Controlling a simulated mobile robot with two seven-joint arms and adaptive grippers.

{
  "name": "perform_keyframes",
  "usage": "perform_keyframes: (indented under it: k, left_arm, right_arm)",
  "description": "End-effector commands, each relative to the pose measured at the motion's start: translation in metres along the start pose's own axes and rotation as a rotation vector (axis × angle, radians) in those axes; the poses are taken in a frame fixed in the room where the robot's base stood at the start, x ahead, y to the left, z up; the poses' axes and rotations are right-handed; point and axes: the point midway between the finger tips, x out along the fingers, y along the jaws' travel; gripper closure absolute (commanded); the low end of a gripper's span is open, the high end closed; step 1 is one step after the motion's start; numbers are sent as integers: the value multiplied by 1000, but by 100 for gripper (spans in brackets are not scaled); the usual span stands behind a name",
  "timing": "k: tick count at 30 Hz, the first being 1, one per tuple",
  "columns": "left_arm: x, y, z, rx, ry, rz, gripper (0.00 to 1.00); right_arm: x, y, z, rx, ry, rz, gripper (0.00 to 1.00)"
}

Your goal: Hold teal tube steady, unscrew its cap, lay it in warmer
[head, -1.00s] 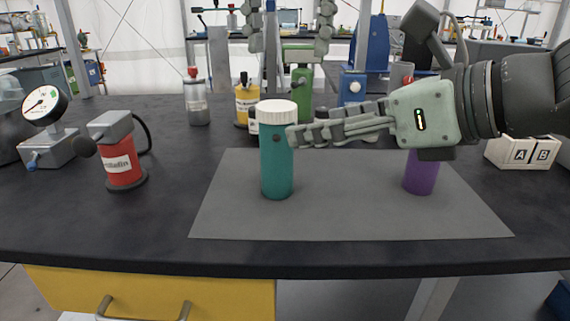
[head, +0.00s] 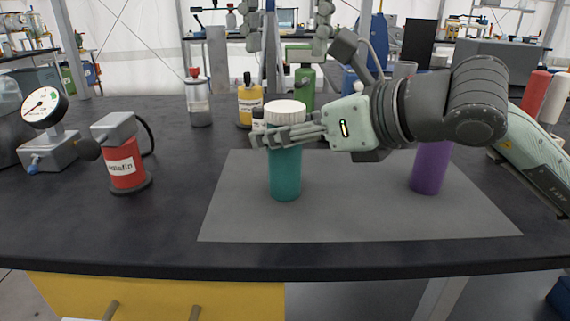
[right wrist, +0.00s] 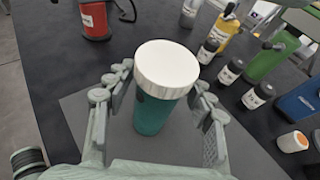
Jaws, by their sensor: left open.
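The teal tube (head: 285,174) stands upright on a grey mat (head: 330,222), its white cap (head: 285,109) on top. My right gripper (head: 270,138) reaches in from the right, its fingers on either side of the tube at and just below the cap. In the right wrist view the tube (right wrist: 150,115) and cap (right wrist: 167,66) stand between the spread fingers, with a narrow gap showing at the left. My left gripper (head: 287,40) hangs at the top of the head view, fingers wide apart and empty. I cannot make out which thing is the warmer.
A purple tube (head: 431,167) stands on the mat's right side below my right arm. A red burner (head: 123,164) and a dial gauge (head: 42,105) stand at left. Several bottles, including a yellow one (head: 250,104) and a green one (head: 304,88), stand behind. The mat's front is clear.

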Motion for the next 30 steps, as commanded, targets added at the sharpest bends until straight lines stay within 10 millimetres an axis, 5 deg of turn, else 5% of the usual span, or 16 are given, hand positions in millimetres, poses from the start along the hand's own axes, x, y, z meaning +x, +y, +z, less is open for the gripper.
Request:
perform_keyframes:
  k: [12, 22, 30]
  left_arm:
    - [0, 0, 0, 0, 0, 0, 36]
    - [0, 0, 0, 25, -1, 1, 36]
    - [1, 0, 0, 344, 0, 1, 36]
  right_arm:
    - [0, 0, 0, 0, 0, 0, 100]
    - [0, 0, 0, 0, 1, 0, 100]
    - [0, 0, 0, 0, 1, 0, 100]
